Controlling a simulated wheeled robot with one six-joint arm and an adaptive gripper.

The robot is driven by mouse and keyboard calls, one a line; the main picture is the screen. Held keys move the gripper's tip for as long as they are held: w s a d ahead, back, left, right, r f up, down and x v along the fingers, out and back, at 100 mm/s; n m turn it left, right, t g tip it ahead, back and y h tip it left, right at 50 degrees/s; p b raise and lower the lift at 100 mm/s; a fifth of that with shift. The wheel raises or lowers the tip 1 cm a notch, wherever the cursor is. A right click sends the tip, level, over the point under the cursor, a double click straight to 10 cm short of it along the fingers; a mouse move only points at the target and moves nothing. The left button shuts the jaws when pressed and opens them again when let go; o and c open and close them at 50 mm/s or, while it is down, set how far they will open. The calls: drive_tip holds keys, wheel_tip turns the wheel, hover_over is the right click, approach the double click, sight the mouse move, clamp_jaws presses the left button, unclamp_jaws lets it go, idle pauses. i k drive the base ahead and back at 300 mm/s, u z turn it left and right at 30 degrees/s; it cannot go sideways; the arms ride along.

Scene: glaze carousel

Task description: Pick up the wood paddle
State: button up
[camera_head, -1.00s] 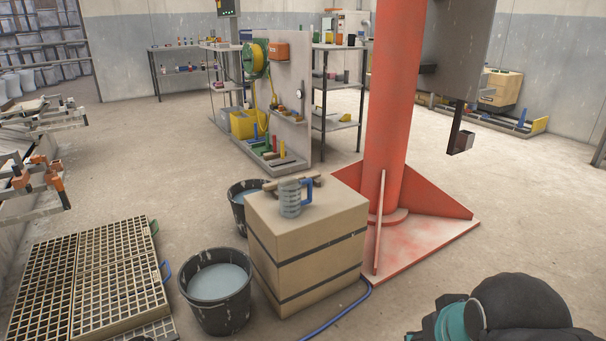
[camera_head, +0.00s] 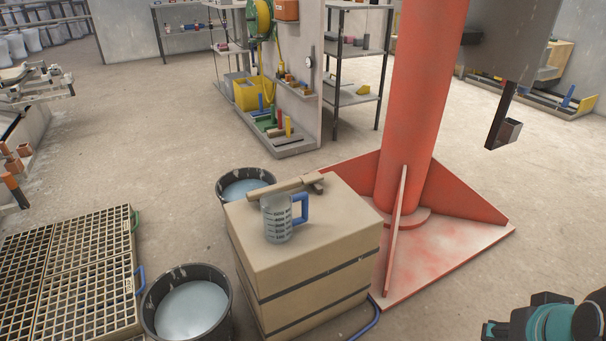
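The wood paddle (camera_head: 284,187) is a tan stick-like piece lying on top of a cardboard-coloured box (camera_head: 335,228), along its back edge. One end of it reaches past the box's left side toward a bucket. A clear measuring jug (camera_head: 277,222) with a blue handle stands just in front of it and hides a little of its lower edge. Part of my arm, dark and teal, shows at the bottom right, well apart from the box. My gripper's fingers cannot be made out.
Two black buckets of pale liquid, one in front (camera_head: 190,306) and one behind (camera_head: 245,186), stand left of the box. A red column with a wide base plate (camera_head: 445,240) stands close on its right. Grating (camera_head: 70,275) lies at left. A blue hose runs by the box's foot.

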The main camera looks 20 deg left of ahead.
sight(307, 179)
drive_tip(key=u, duration=0.5)
drive_tip(key=i, duration=1.15)
drive_tip(key=u, duration=0.65)
